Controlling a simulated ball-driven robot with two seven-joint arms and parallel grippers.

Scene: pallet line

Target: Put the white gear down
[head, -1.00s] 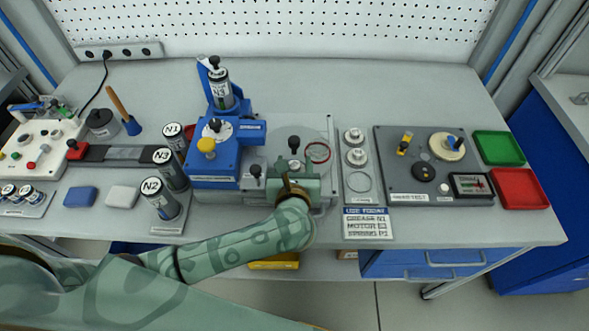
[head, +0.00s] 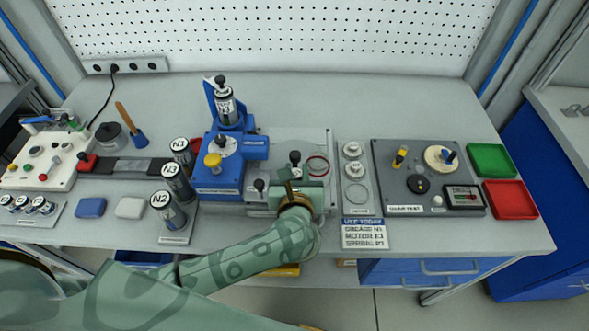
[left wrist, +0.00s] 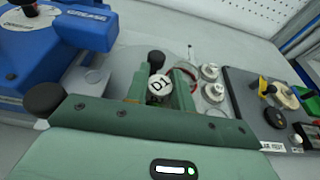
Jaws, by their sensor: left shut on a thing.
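My left gripper (head: 296,180) is over the grey fixture plate (head: 318,139) at the front middle of the bench. In the left wrist view its two green fingers (left wrist: 160,88) are shut on a round white-topped part marked D1, which I take for the white gear (left wrist: 160,86). In the head view the gripper mostly hides this part. I cannot tell whether it touches the plate below. A red ring (head: 318,165) lies on the plate just right of the gripper. My right gripper is not in view.
A blue press (head: 216,170) stands close to the left. A narrow grey tray (head: 368,208) to the right holds two round metal parts (head: 352,150) and an empty round place. Black knobs (head: 260,185) rise near the gripper.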

